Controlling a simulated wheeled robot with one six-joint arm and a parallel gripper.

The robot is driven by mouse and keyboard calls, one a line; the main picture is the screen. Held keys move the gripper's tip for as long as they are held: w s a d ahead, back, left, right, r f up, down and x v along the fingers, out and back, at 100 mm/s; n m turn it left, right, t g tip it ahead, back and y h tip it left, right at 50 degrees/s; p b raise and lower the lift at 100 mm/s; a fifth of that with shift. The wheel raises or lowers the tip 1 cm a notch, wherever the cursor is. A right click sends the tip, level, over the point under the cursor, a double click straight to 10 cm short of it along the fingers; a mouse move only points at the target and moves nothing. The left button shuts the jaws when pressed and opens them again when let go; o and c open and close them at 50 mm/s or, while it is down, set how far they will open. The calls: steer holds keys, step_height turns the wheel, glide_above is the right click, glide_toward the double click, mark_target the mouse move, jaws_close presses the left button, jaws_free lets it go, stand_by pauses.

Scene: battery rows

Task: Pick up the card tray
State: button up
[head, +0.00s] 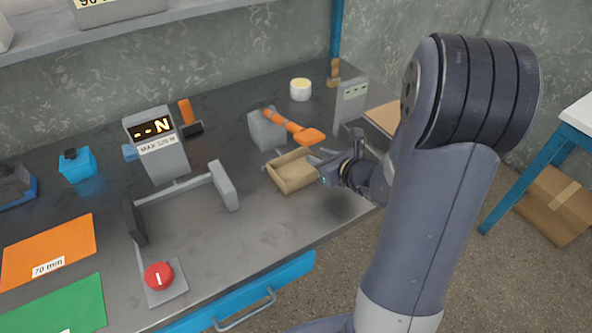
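The card tray (296,184) is a small open tan box near the right part of the grey workbench, close to its front edge. Its inside looks empty. My gripper (338,165) is at the tray's right end, pointing left toward it. The dark fingers overlap the tray's right edge in the head view. I cannot tell whether they touch the tray or are around its wall. The finger gap is too small and partly hidden to read.
A grey block with an orange arm (290,125) stands right behind the tray. A grey upright box (351,101) and a white-yellow pot (300,89) stand further back. A force gauge (156,144) with grey jaws and a red button (158,276) is to the left.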

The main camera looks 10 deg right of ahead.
mark_target(315, 155)
steer(key=shift+x, duration=1.6)
steer(key=shift+c, duration=0.2)
jaws_close()
